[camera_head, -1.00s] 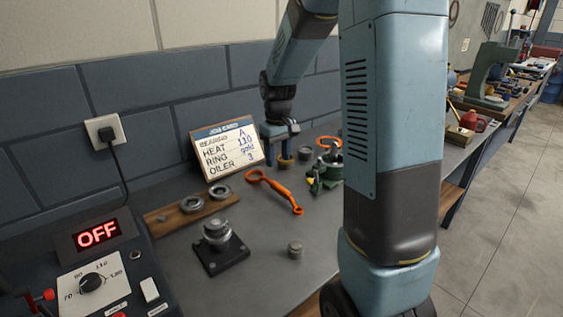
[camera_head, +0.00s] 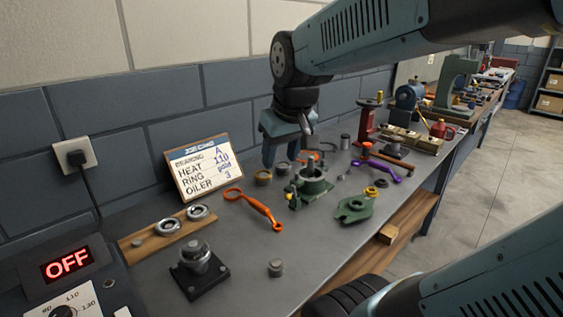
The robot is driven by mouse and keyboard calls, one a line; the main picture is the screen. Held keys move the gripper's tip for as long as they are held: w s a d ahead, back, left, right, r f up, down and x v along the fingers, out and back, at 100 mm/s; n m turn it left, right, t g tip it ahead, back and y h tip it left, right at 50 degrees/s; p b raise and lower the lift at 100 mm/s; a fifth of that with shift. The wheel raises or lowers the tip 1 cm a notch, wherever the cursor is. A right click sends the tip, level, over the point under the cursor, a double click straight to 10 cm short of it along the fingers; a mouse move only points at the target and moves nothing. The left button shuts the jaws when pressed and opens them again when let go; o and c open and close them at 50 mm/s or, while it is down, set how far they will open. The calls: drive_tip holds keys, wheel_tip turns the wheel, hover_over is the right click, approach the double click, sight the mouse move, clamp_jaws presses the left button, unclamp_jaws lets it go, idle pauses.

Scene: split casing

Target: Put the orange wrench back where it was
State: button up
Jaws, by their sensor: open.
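The orange wrench (camera_head: 253,208) lies flat on the grey bench, its larger ring end toward the job card and its other end toward the bench front. Nothing holds it. My gripper (camera_head: 289,152) is open and empty behind and to the right of the wrench, above the back of the bench, fingers pointing down. It is close to the small rings and the green casing, apart from the wrench. The job card (camera_head: 203,165) leans against the wall behind the wrench; it reads A, 110, gold, 3.
A green casing (camera_head: 313,188) stands right of the wrench, and a flat green part (camera_head: 356,208) lies farther right. A purple wrench (camera_head: 381,166) is behind it. A wooden strip with bearing rings (camera_head: 168,226) and a black-based fixture (camera_head: 199,270) stand left.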

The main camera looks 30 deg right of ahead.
drive_tip(key=s+a+t, duration=0.1)
drive_tip(key=s, duration=0.5)
drive_tip(key=shift+a+r+m, duration=0.25)
drive_tip(key=shift+r+m, duration=0.15)
drive_tip(key=shift+w, duration=0.25)
drive_tip(key=shift+c, duration=0.2)
idle(0.6)
